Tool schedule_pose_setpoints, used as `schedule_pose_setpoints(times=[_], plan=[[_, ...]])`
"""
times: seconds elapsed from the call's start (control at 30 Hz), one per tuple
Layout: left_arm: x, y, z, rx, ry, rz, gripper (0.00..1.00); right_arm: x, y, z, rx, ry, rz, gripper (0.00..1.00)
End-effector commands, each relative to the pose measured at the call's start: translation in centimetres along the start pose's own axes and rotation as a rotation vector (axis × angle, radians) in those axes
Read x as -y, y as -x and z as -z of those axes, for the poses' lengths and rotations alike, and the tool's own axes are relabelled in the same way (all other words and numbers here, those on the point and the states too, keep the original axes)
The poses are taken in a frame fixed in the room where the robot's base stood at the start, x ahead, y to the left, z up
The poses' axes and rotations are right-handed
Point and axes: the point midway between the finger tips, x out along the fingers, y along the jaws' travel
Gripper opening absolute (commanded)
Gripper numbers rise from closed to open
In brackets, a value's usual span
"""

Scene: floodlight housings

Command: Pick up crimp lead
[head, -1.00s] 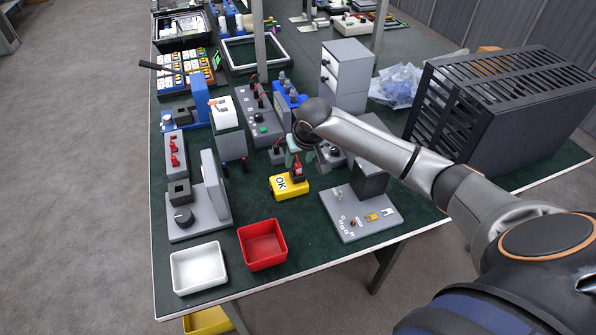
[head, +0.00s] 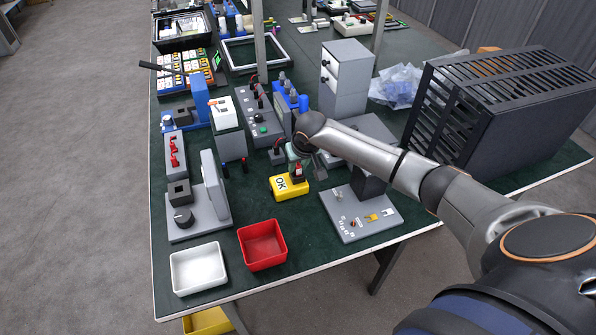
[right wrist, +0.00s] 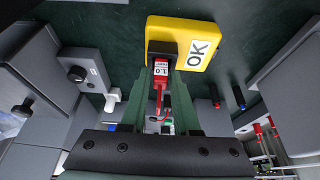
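The crimp lead shows in the right wrist view as a red connector (right wrist: 160,72) with a "1.0" label and a red cable. In the head view it is a small red upright piece (head: 297,172) at the yellow block marked OK (head: 289,187). The block also shows in the right wrist view (right wrist: 173,30). My right gripper (right wrist: 162,68) has its green fingers on either side of the red connector, very close to it. I cannot tell whether they touch or grip it. In the head view this gripper (head: 299,160) is partly hidden by its wrist. My left gripper is not in view.
A red bin (head: 262,262) and a white bin (head: 199,287) stand at the table's front. A grey panel (head: 340,222) lies to the right of the block, and a grey press-like fixture (head: 200,225) to its left. A black slatted housing (head: 460,125) takes up the right side.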

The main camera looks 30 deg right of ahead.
Motion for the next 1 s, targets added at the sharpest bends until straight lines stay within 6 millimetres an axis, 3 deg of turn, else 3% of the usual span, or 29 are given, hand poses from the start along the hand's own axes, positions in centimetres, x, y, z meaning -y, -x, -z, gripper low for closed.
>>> schedule_pose_setpoints(times=[0.03, 0.23, 0.77, 1.0], plan=[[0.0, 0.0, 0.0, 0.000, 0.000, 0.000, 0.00, 0.0, 0.0, 0.0, 0.000, 0.000, 0.000, 0.22], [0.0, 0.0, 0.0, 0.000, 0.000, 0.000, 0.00, 0.0, 0.0, 0.0, 0.000, 0.000, 0.000, 0.00], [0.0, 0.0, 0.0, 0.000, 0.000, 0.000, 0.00, 0.0, 0.1, 0.0, 0.000, 0.000, 0.000, 0.00], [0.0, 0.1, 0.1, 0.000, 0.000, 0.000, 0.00, 0.0, 1.4, 0.7, -0.002, -0.001, 0.001, 0.00]])
